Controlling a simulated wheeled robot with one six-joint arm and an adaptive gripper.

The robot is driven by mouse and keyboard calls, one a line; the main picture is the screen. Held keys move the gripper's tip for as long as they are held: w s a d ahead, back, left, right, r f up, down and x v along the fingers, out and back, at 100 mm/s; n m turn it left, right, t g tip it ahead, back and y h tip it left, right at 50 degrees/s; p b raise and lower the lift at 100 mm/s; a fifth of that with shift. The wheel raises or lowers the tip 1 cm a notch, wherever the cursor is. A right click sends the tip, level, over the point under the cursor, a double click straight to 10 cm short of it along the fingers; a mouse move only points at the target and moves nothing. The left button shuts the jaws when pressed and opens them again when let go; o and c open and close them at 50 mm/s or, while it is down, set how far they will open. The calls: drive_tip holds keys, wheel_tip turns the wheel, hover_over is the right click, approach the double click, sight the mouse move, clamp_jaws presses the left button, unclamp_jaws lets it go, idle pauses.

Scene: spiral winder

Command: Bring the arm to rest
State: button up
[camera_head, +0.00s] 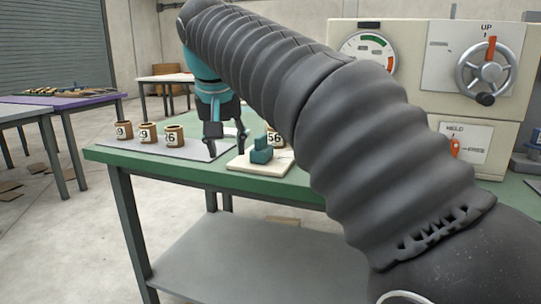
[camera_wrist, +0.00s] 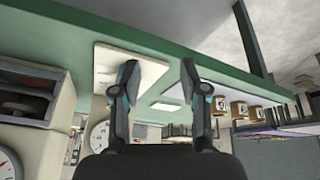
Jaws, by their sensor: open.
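My gripper (camera_head: 226,151) hangs over the green table (camera_head: 305,189) at the end of my arm, fingers pointing down. In the wrist view its two fingers (camera_wrist: 159,70) are spread with nothing between them. A teal stepped block (camera_head: 261,153) sits on a pale board (camera_head: 245,168), just right of the fingers in the head view. I cannot tell how high the fingertips are above the table. My dark ribbed arm crosses the right half of the head view and hides part of the table.
Several numbered wooden cups stand on the table: three on a grey mat (camera_head: 135,149) at left, and one marked 56 (camera_head: 274,138) behind the block.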

drive_tip(key=s+d+f+n, duration=0.1)
drive_tip(key=s+d+f, duration=0.25)
drive_tip(key=f, duration=0.25)
drive_tip(key=s+d+f+y, duration=0.1)
drive_tip(key=s+d+f, duration=0.1)
drive_tip(key=d+f, duration=0.25)
drive_tip(key=s+d+f+n, duration=0.1)
drive_tip(key=s+d+f, duration=0.25)
drive_tip(key=f, duration=0.25)
drive_tip(key=s+d+f+m+h, duration=0.1)
drive_tip(key=s+d+f+m, duration=0.2)
drive_tip(key=s+d+f, duration=0.6)
drive_tip(key=s+d, duration=0.3)
drive_tip(key=s, duration=0.1)
drive_tip(key=shift+s+d+f+m+t, duration=0.15)
drive_tip(key=shift+d+f+m+t, duration=0.15)
drive_tip(key=shift+d, duration=0.1)
